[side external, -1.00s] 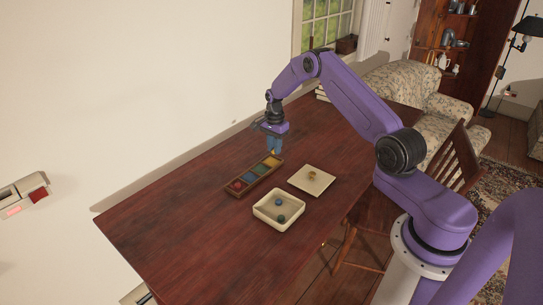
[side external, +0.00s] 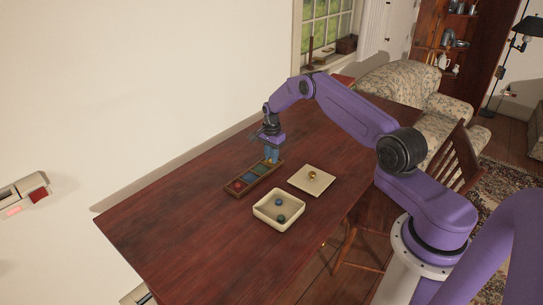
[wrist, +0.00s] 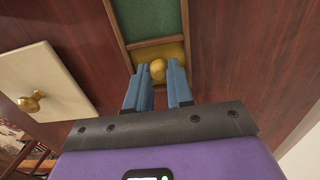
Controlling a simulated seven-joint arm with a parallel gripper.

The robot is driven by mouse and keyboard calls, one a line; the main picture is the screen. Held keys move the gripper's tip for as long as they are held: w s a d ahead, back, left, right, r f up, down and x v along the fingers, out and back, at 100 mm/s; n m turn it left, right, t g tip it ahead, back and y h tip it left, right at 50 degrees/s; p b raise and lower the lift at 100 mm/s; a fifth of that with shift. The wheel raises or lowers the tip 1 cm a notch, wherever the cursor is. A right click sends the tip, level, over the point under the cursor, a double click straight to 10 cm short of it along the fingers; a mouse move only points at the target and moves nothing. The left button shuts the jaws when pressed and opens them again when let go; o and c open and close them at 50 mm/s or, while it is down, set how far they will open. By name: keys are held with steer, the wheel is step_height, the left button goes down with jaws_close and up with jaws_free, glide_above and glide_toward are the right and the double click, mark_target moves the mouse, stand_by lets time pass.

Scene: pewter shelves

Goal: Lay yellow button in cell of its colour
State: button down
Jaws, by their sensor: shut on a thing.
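My gripper (side external: 271,160) is at the far end of the long wooden tray (side external: 232,192), low over its yellow cell. In the wrist view the blue fingers of my gripper (wrist: 158,76) are shut on the round yellow button (wrist: 158,69). The button shows between the fingertips against the yellow cell (wrist: 173,50). I cannot tell whether it touches the cell floor. The green cell (wrist: 154,17) lies beside the yellow one. In the side view the fingers largely cover the yellow cell.
The red cell (side external: 238,185) is at the tray's near end. A cream open box (side external: 264,217) holds a blue button (side external: 278,202) and a dark green one (side external: 281,218). A cream square lid (side external: 298,183) with a brass knob (side external: 312,175) lies beside the tray. The table's near left is clear.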

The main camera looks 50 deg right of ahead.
steer(key=c, duration=1.3)
jaws_free()
steer(key=shift+f, duration=0.1)
